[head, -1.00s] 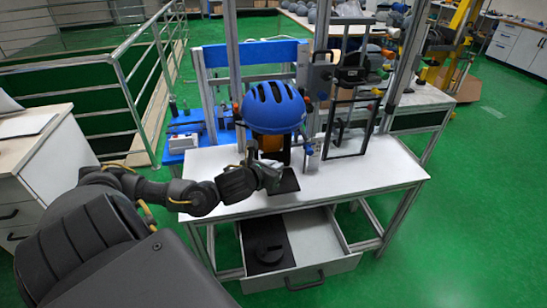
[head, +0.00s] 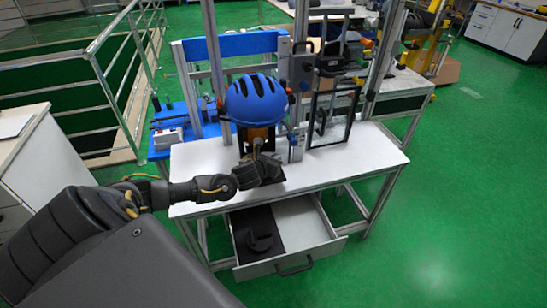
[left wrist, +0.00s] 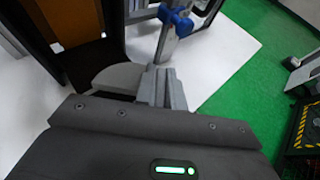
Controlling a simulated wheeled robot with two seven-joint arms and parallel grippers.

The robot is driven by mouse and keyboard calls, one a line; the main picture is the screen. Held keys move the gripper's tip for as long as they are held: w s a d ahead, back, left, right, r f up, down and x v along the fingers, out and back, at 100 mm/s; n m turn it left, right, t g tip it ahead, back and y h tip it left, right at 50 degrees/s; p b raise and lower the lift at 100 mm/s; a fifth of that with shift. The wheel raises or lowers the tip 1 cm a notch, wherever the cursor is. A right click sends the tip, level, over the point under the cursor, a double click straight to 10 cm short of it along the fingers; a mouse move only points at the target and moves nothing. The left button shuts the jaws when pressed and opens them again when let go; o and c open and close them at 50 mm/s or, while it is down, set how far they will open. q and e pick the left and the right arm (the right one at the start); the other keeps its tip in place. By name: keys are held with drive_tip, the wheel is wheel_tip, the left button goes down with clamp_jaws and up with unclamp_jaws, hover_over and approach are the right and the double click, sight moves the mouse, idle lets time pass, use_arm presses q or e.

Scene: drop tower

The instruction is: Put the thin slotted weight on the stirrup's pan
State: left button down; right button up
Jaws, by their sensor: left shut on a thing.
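My left gripper (head: 260,150) is at the front of the white bench, just below the blue helmet (head: 256,98). In the left wrist view its fingers (left wrist: 162,88) are shut on a flat light-grey disc, which I take as the thin slotted weight (left wrist: 118,78); its edge shows left of the fingers. In the head view the gripper hides the weight. A brown and black upright (left wrist: 68,22) stands just beyond it. A black rectangular frame (head: 335,115), possibly the stirrup, stands to the right. I cannot make out its pan surely. My right gripper is not in view.
An open drawer (head: 318,238) under the bench (head: 355,160) holds a dark slotted disc (head: 262,240) on black lining. Metal posts (head: 298,60) rise behind the helmet. A blue clamp knob (left wrist: 177,20) is close to the gripper. The bench's right end is clear.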

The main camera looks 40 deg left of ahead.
use_arm(q)
drive_tip(key=shift+f+p, duration=0.3)
drive_tip(key=shift+f, duration=1.05)
drive_tip(key=c, duration=1.9)
unclamp_jaws()
drive_tip(key=shift+f, duration=0.3)
drive_tip(key=shift+c, duration=0.2)
drive_tip(key=o, duration=0.5)
drive_tip(key=shift+d+r, duration=0.1)
drive_tip(key=shift+c, duration=0.2)
drive_tip(key=shift+s+r, duration=0.1)
drive_tip(key=shift+r, duration=0.05)
drive_tip(key=b+v, duration=0.1)
drive_tip(key=v, duration=1.1)
